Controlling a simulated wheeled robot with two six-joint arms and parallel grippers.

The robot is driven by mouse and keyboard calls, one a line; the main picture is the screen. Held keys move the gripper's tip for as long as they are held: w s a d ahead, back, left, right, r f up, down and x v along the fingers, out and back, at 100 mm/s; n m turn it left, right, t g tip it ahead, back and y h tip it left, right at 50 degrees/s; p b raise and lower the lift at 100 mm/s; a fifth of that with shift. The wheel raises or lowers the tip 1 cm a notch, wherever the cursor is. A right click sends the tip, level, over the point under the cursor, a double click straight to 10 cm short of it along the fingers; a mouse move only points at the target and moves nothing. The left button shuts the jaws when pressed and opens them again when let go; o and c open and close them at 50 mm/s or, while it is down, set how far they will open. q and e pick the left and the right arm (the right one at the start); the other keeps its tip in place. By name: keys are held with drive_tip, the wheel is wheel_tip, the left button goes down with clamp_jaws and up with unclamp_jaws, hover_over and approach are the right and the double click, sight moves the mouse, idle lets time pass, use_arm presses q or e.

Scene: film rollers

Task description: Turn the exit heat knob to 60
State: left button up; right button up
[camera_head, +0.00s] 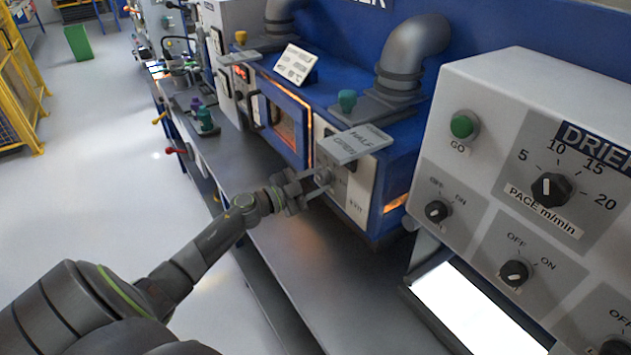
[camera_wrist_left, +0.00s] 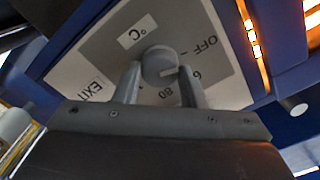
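The exit heat knob (camera_wrist_left: 160,63) is a round grey knob on a pale plate (camera_wrist_left: 90,62) marked EXIT, °C, OFF and 80, with a partly covered 6 between OFF and 80. Its white mark points right in the left wrist view, towards the side between OFF and the 6. My left gripper (camera_wrist_left: 160,76) has one finger on each side of the knob, seemingly touching it. In the head view the left gripper (camera_head: 310,187) reaches the blue drier's front panel and partly hides the knob. My right gripper is not in view.
A grey HALF OPEN plate (camera_head: 353,144) sticks out just above the left gripper. A glowing oven window (camera_head: 285,123) is left of it. A white control box (camera_head: 480,160) with several knobs stands at right. A dark bench (camera_head: 290,250) runs below.

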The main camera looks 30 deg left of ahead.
use_arm(q)
drive_tip(key=c, duration=0.3)
drive_tip(key=shift+c, duration=0.2)
drive_tip(key=m, duration=0.4)
drive_tip(key=shift+f+m, duration=0.1)
drive_tip(key=shift+m, duration=0.2)
drive_tip(key=shift+m+b, duration=0.8)
drive_tip(key=shift+m, duration=1.8)
drive_tip(key=o, duration=1)
drive_tip(key=shift+s, duration=0.1)
